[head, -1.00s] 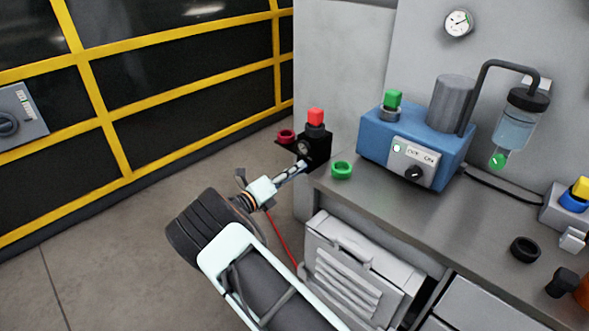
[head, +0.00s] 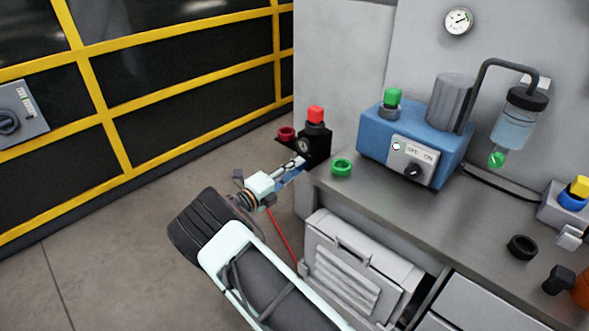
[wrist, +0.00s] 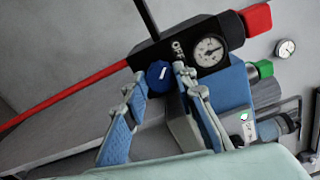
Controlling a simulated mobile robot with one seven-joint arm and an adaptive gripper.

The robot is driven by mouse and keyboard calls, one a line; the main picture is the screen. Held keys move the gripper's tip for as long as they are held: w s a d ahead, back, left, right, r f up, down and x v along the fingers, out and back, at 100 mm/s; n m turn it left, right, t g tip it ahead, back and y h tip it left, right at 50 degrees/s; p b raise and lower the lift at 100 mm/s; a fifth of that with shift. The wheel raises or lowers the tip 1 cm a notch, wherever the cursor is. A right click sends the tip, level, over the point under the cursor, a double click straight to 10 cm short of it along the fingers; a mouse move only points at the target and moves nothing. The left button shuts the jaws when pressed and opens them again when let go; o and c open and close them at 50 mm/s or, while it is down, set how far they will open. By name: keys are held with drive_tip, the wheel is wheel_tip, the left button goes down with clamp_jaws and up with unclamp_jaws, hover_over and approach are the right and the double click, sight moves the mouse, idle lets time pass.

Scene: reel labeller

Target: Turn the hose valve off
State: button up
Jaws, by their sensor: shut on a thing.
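The hose valve is a blue round knob (wrist: 157,77) with a white mark, on the front of a black block (wrist: 222,35) in the wrist view. The block carries a round gauge (wrist: 209,51), a red knob (wrist: 257,19) and white lettering, partly covered by a finger. A red hose (wrist: 70,94) runs near it to the left. My gripper (wrist: 159,75) is shut on the blue knob, one fingertip on each side. In the head view, my gripper (head: 297,166) reaches the black block (head: 318,147) at the bench corner; the blue knob is hidden there.
A green ring (head: 341,168) lies close beside the block on the grey bench (head: 450,215). A blue machine (head: 375,130) with a green-topped button stands to the right. A dark red ring (head: 286,134) is left of the block. A grey cabinet (head: 357,268) is below. Open floor lies left.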

drive_tip(key=o, duration=0.9)
drive_tip(key=v, duration=1.2)
drive_tip(key=shift+a, duration=0.1)
